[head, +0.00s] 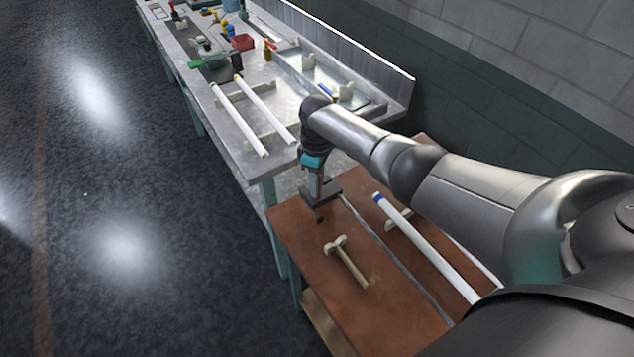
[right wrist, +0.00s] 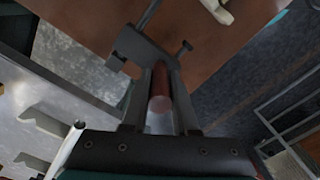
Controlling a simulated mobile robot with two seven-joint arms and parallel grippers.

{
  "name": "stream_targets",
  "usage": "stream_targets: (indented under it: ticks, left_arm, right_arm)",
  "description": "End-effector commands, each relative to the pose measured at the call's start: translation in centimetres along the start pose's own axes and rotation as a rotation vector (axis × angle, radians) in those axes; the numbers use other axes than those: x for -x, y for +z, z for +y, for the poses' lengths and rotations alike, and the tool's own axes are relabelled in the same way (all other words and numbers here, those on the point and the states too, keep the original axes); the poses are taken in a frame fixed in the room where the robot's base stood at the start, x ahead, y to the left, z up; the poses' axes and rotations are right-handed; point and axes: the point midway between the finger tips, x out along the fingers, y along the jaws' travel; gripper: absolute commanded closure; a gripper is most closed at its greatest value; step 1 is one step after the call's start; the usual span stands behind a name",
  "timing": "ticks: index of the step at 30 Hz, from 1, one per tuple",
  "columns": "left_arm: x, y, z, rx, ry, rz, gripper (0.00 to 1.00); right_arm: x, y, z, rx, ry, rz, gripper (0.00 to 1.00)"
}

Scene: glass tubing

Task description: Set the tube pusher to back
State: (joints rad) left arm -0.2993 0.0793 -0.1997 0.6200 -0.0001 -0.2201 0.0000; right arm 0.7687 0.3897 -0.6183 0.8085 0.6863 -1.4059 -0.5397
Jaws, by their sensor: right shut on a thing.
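The tube pusher (head: 327,196) is a dark bracket at the far end of a narrow rail on the brown table. In the right wrist view it shows as a dark bar (right wrist: 140,47) with a pin and a reddish-brown round handle (right wrist: 160,88). My right gripper (head: 316,187) points down over the pusher. In the right wrist view its two fingers (right wrist: 161,80) are shut on the handle, one on each side. A white tube with a blue end (head: 420,240) lies on the table to the right of the rail. My left gripper is not in view.
The brown table (head: 300,235) has a cream stand (head: 348,262) left of the rail (head: 395,258). A grey metal bench (head: 235,140) adjoins it at the far end, with two white tubes and several small items. A wall is on the right; the floor on the left is clear.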

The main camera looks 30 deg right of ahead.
Motion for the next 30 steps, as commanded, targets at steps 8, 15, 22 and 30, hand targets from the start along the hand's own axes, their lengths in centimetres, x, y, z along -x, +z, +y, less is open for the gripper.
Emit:
stream_targets:
  ticks: [8, 15, 22, 30]
  left_arm:
    - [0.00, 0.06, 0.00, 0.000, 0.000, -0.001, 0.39]
    - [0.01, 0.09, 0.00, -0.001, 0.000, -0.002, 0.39]
    - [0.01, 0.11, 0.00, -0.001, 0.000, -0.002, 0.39]
    - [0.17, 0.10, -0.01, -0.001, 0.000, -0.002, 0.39]
  right_arm:
    - [0.03, -0.16, -0.06, 0.002, -0.001, 0.004, 1.00]
    - [0.03, -0.14, -0.05, 0.002, -0.001, 0.004, 0.60]
    - [0.00, -0.06, -0.03, 0.001, -0.001, 0.001, 0.43]
    - [0.43, -0.01, 0.00, 0.000, -0.001, 0.000, 0.43]
